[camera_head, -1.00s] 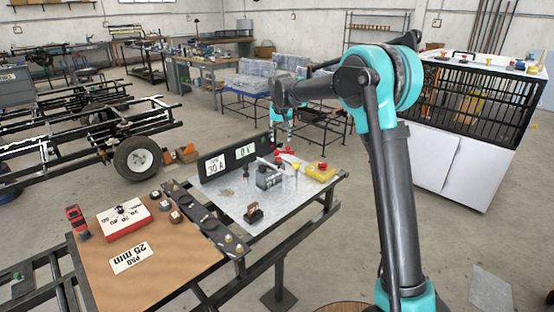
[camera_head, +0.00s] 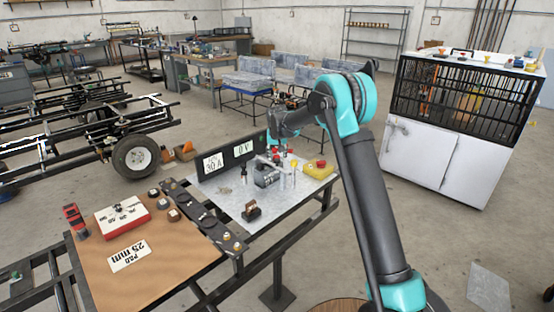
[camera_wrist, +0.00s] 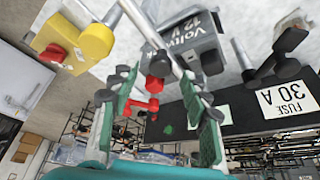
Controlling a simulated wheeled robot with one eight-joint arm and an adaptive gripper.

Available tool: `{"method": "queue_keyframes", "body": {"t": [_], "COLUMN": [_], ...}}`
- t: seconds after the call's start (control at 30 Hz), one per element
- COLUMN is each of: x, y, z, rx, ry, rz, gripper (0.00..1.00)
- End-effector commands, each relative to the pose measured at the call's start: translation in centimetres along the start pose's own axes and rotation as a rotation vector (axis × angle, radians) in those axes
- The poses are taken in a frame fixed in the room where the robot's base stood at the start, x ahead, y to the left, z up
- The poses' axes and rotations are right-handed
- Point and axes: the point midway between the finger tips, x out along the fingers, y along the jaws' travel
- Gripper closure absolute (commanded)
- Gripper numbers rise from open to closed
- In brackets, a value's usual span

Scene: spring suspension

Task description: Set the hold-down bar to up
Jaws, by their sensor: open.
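A grey battery marked 12 V (camera_head: 265,178) stands on the metal bench top (camera_head: 230,192); it also shows in the wrist view (camera_wrist: 188,30). A pale metal bar (camera_wrist: 145,28), which looks like the hold-down bar, crosses in front of the battery in the wrist view. Its exact angle is hard to tell. Red-ended handles (camera_wrist: 157,84) show beside it, between and beyond my fingers. My gripper (camera_wrist: 163,92) is open, with its green-padded fingers on either side of the red parts. I cannot tell whether they touch. In the head view my gripper (camera_head: 277,146) is small and partly hidden above the battery.
A yellow box with a red button (camera_head: 320,169) stands right of the battery. A dark panel with 30 A and 0 V labels (camera_head: 230,158) stands behind it. A small brown-and-black part (camera_head: 251,211) sits in front. The bench's front area has bare metal.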

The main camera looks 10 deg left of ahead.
Motion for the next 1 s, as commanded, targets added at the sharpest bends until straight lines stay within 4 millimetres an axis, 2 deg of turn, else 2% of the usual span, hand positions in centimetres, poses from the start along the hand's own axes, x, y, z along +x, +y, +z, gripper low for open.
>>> {"method": "queue_keyframes", "body": {"t": [0.2,0.53,0.9,1.0], "x": [1.9,2.2,2.1,2.1], "y": [0.0,0.0,0.0,0.0], "z": [0.0,0.0,0.0,0.0], "rx": [0.0,0.0,0.0,0.0], "ry": [0.0,0.0,0.0,0.0], "rz": [0.0,0.0,0.0,0.0], "gripper": [0.53,0.53,0.99,1.0]}}
